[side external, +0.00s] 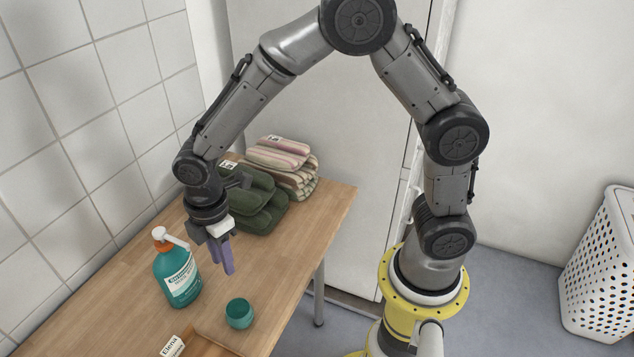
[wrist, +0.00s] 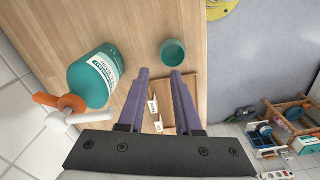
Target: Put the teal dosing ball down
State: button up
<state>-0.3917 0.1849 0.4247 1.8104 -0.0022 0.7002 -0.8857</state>
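The teal dosing ball (side external: 240,313), a small round cup-like thing with an open top, stands on the wooden table near its front edge. It also shows in the wrist view (wrist: 173,52), past the fingertips and apart from them. My gripper (side external: 228,268) hangs above the table, behind the ball in the side view, with its purple fingers pointing down. In the wrist view the fingers (wrist: 160,72) are apart with a gap between them, and nothing is held there.
A teal pump bottle (side external: 177,272) with an orange collar stands left of my gripper. Folded green towels (side external: 250,200) and striped towels (side external: 283,163) lie at the back. A wooden tray (wrist: 188,86) with name cards is near the ball. The wooden table (side external: 310,225) is clear at right.

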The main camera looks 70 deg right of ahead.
jog(key=s+d+r+m+t, duration=0.1)
jog(key=s+d+r+m, duration=0.3)
jog(key=r, duration=0.3)
jog(key=s+d+r+m+t, duration=0.2)
jog(key=s+d+r+m, duration=0.1)
jog(key=d+r, duration=0.3)
jog(key=s+d+r+m+t, duration=0.1)
jog(key=s+d+r+m, duration=0.1)
jog(key=s, duration=0.4)
jog(key=s+d+r+m+t, duration=0.1)
jog(key=s+d+r+m, duration=0.1)
jog(key=s+m, duration=0.3)
jog(key=shift+s+d+r+m, duration=0.2)
jog(key=shift+s+d+m, duration=0.1)
jog(key=shift+s, duration=0.15)
